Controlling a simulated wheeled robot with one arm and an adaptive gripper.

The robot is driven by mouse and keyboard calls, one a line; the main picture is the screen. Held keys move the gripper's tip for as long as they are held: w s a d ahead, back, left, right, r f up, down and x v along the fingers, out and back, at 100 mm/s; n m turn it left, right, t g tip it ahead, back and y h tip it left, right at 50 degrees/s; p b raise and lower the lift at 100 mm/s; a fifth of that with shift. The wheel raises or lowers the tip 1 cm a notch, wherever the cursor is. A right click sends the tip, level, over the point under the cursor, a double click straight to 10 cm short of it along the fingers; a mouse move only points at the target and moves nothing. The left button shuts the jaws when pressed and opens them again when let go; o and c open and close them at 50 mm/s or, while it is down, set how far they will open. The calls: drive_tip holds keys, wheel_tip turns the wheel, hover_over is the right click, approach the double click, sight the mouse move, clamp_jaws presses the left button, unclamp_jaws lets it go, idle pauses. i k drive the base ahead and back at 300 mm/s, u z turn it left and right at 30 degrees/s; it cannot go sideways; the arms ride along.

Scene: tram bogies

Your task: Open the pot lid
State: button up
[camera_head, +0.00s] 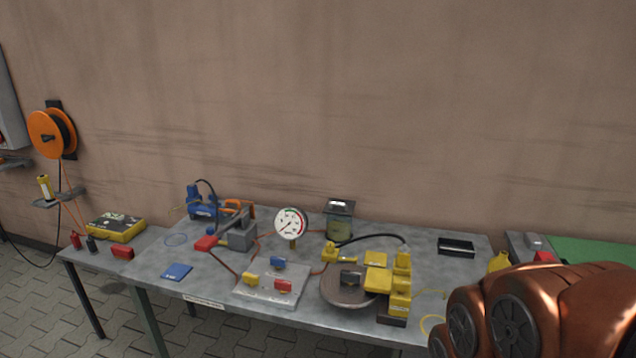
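No pot is plain to name for sure. I cannot tell which of these is the pot. My copper-coloured arm fills the lower right corner, and my gripper is not in view.
The grey table (215,268) also holds a pressure gauge (290,223), a plate with coloured blocks (272,285), yellow blocks (400,285), a black tray (456,247) and a blue pad (176,272). A black hose (370,238) arches behind the disc. A wall stands close behind.

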sight(344, 208)
drive_tip(key=z, duration=0.35)
drive_tip(key=i, duration=0.65)
drive_tip(key=u, duration=0.55)
drive_tip(key=i, duration=0.7)
drive_tip(key=u, duration=0.75)
